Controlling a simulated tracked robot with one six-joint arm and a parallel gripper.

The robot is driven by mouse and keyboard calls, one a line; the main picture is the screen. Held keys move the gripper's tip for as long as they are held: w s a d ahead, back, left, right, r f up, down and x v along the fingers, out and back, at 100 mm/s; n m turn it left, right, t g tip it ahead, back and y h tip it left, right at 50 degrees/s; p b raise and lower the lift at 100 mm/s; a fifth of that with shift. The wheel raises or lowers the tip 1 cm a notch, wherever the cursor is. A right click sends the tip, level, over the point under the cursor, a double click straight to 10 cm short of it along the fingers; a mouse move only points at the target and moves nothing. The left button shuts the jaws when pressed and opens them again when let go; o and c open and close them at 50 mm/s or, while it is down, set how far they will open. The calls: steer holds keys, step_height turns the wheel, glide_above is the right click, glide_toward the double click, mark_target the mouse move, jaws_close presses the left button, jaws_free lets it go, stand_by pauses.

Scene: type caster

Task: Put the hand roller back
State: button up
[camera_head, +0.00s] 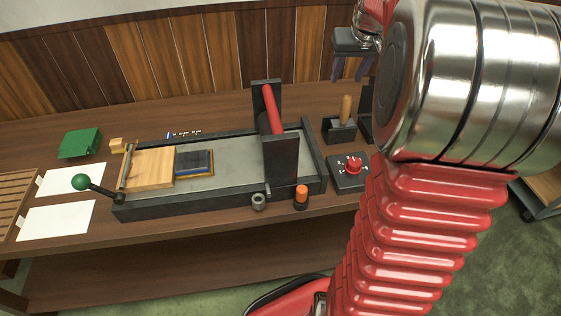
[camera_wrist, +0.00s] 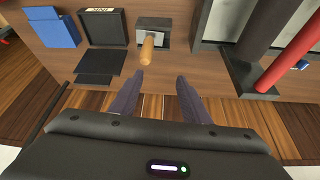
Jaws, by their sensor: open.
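The hand roller's wooden handle (camera_head: 346,109) stands up from a dark block-like holder (camera_head: 339,131) at the right back of the bench. In the wrist view the handle (camera_wrist: 147,48) points toward my gripper from the grey-and-black holder (camera_wrist: 153,23); whether the roller's lower part is seated is hidden. My gripper (camera_wrist: 158,88) is open and empty, its two dark purple fingers apart on either side of the handle's end, short of it. In the head view my gripper (camera_head: 350,76) hangs behind and above the holder.
A press bed (camera_head: 230,178) with an upright dark frame and red bar (camera_head: 271,108) stands left of the holder. A control box with a red knob (camera_head: 353,168) is in front. In the wrist view a blue box (camera_wrist: 51,27) and black tray (camera_wrist: 103,28) lie left of it.

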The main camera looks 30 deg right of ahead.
steer(key=s+a+r+n, duration=0.1)
steer(key=s+a, duration=0.3)
steer(key=a, duration=0.6)
steer(key=s+a+r+n, duration=0.1)
steer(key=s+a, duration=0.2)
steer(key=a, duration=0.7)
steer(key=s+a+f+n+y, duration=0.1)
steer(key=s+a+f, duration=0.1)
steer(key=s+a, duration=0.4)
steer(key=s+a+f+n+t, duration=0.1)
steer(key=s+a+f, duration=0.2)
steer(key=s+a, duration=0.3)
steer(key=shift+s+a+f+n+y, duration=0.3)
steer(key=shift+s+f+y, duration=0.1)
steer(key=shift+s, duration=0.5)
steer(key=shift+c, duration=0.3)
